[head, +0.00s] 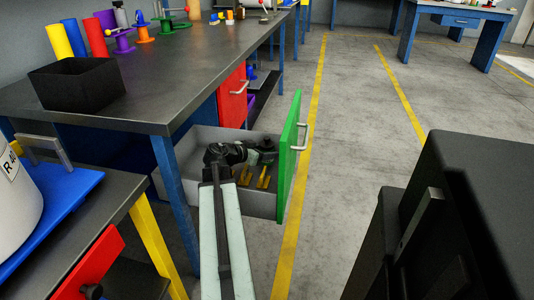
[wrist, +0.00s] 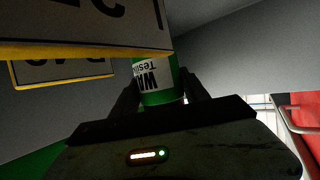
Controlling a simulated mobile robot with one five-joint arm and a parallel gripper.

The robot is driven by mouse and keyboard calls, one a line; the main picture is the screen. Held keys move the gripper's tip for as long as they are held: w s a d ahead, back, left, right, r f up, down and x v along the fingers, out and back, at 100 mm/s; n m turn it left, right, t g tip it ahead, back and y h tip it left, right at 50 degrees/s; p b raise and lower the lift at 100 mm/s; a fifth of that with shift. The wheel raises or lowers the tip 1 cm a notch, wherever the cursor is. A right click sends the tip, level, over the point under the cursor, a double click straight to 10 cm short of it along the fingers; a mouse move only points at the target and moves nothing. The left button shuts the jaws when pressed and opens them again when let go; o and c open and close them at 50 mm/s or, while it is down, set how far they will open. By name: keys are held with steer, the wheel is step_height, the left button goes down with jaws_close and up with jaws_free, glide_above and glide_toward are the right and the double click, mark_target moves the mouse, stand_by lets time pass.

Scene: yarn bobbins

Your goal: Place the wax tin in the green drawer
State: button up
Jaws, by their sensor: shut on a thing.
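The wax tin (wrist: 162,80), green with a white label, is between the two fingers of my gripper (wrist: 160,95) in the wrist view. My gripper is shut on it. In the head view the green drawer (head: 291,155) is pulled open under the long bench. My gripper (head: 266,150) is over or inside the open drawer, near its green front. The tin is hard to make out there, among the dark gripper parts. Whether the tin touches the drawer floor cannot be told.
Plates with yellow edges (wrist: 90,70) and dark lettering lie close by the tin, inside the drawer. A red drawer front (head: 232,95) is beyond it. A black bin (head: 77,86) and several bobbins stand on the bench.

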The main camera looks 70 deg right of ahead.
steer(key=shift+f+b, duration=0.4)
steer(key=shift+f, duration=0.1)
steer(key=o, duration=1.5)
steer(key=shift+r, duration=0.1)
steer(key=shift+w+a+r+p, duration=0.1)
steer(key=shift+a+r+p, duration=0.15)
steer(key=shift+r+p, duration=0.3)
steer(key=shift+w+a+r+p, duration=0.1)
steer(key=shift+a+r+p, duration=0.1)
steer(key=shift+r+p, duration=0.35)
steer(key=p+v, duration=0.2)
steer(key=v, duration=0.4)
steer(key=shift+a+f, duration=0.15)
steer(key=shift+f, duration=0.15)
steer(key=shift+w, duration=0.15)
